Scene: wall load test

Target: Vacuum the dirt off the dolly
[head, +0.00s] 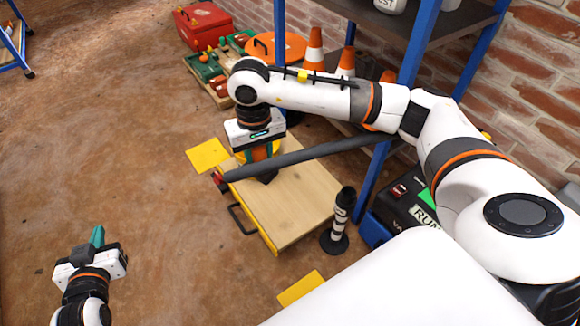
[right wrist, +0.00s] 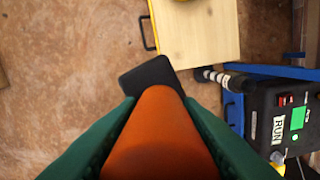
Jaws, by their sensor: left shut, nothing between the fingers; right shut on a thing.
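The dolly (head: 295,205) is a pale wooden deck with yellow edges and a black handle, low on the floor; part of it shows in the right wrist view (right wrist: 200,40). My right gripper (head: 260,150) is over the deck's far left part, shut on an orange vacuum nozzle (right wrist: 155,135) with a black head (right wrist: 150,78). In the wrist view the head overlaps the deck's edge; I cannot tell whether it touches. No dirt is clear on the visible deck. The black vacuum unit (head: 400,205), with a green light and a RUN label, stands right. My left gripper (head: 97,238) is shut and empty, over the floor.
A dark grey bar or hose (head: 300,158) crosses above the deck. A black-and-white post (head: 341,220) stands right of the dolly. Yellow floor patches (head: 208,155) lie near it. A blue-framed shelf (head: 405,60), cones (head: 315,50) and a red toolbox (head: 205,25) stand behind.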

